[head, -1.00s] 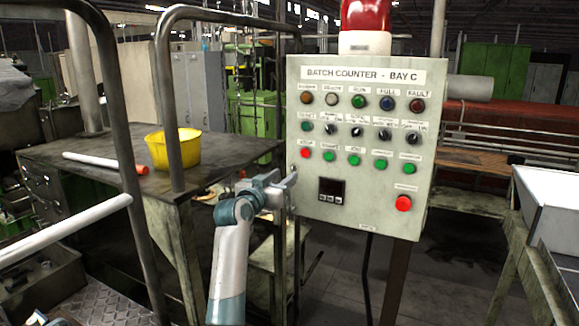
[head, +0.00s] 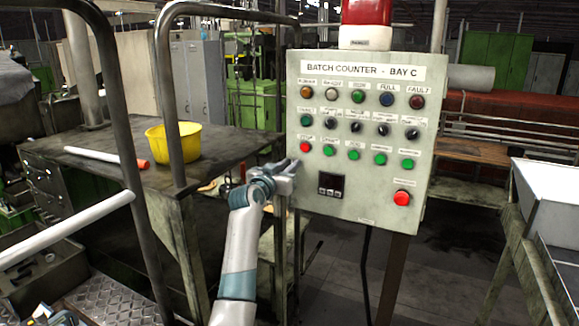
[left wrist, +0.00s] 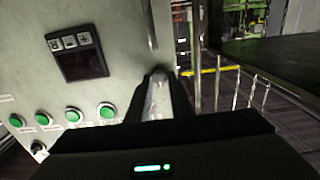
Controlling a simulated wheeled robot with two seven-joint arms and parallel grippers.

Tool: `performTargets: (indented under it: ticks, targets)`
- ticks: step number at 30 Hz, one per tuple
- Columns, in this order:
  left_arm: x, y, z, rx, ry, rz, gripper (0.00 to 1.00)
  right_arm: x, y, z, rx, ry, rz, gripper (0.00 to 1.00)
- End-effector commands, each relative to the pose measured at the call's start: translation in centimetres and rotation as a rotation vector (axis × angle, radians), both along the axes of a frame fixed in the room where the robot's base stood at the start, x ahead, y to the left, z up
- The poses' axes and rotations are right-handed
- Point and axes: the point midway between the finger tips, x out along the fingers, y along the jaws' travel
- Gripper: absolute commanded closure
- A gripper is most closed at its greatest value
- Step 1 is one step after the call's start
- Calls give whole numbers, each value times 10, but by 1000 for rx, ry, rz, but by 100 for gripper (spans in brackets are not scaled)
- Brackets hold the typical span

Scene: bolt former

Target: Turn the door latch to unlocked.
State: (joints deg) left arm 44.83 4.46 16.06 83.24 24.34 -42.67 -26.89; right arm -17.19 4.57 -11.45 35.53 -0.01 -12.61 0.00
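The grey control cabinet (head: 375,205), labelled Batch Counter - Bay C, stands in the middle of the head view. I cannot pick out its door latch clearly; the cabinet's left edge is partly behind my left gripper. My left gripper (head: 288,168) is at that edge, left of the small black display (head: 331,186) and just below the red button (head: 305,147). I cannot tell whether it touches the cabinet. In the left wrist view, its narrow fingers (left wrist: 158,98) point along the cabinet's edge, beside the display (left wrist: 77,54). Their gap is unclear. My right gripper is out of view.
The cabinet face carries several buttons and knobs, with a red beacon (head: 366,14) on top. A dark workbench (head: 90,150) with a yellow bucket (head: 173,149) is at left, behind metal rails (head: 118,110). A white tray (head: 552,200) stands at right.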

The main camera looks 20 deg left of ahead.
Motion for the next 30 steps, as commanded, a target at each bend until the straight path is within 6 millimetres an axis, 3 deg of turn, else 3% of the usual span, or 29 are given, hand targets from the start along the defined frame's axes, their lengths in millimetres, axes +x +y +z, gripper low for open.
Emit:
performTargets:
  ticks: [16,30]
  targets:
    - [0,0,-2,82,-3,1,100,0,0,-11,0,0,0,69]
    - [-1,1,-3,439,-13,2,100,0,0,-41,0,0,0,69]
